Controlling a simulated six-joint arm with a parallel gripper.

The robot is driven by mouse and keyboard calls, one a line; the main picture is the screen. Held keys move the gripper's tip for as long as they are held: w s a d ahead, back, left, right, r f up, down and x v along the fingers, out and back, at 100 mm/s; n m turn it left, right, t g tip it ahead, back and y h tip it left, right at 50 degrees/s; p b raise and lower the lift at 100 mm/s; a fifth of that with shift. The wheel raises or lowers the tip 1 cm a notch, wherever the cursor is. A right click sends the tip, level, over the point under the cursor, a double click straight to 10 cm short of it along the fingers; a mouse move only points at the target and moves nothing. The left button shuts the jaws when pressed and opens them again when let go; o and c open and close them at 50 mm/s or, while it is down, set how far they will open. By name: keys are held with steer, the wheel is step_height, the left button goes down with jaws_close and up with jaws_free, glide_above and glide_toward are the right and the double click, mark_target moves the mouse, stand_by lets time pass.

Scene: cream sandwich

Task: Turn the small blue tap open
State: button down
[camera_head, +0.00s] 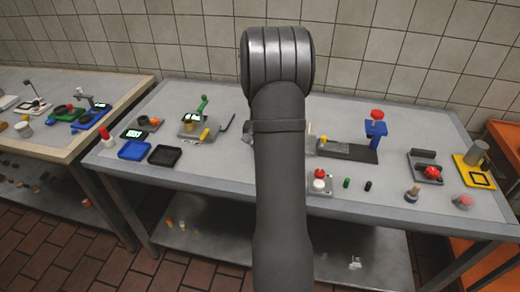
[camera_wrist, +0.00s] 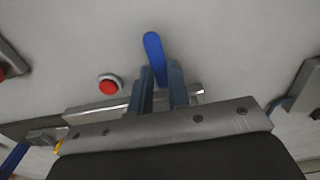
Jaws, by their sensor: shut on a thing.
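In the wrist view, the small blue tap's handle (camera_wrist: 153,48) is a flat, rounded blue lever. My gripper (camera_wrist: 161,74) is shut on it, with one finger on each side of its lower part. The lever's rounded end sticks out past the fingertips and leans slightly to the left. A pale metal bar (camera_wrist: 196,92) runs crosswise behind the fingers; whether it belongs to the tap is unclear. The tap's base is hidden by the fingers. In the head view my arm hides both the gripper and the tap.
A red button in a pale ring (camera_wrist: 108,86) sits left of the fingers. On the grey table (camera_head: 352,190), a blue stand with a red knob (camera_head: 377,128) is right of my arm.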

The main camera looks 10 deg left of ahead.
stand_by(0.3)
steer(key=c, duration=1.6)
jaws_free()
steer(key=shift+c, duration=0.2)
step_height(320, 180, up, 18)
steer(key=shift+f, duration=0.25)
steer(key=shift+f, duration=0.1)
step_height(320, 180, down, 17)
steer(key=shift+f, duration=0.2)
steer(key=shift+f, duration=0.15)
steer(key=shift+a+m, duration=0.2)
steer(key=shift+m, duration=1.1)
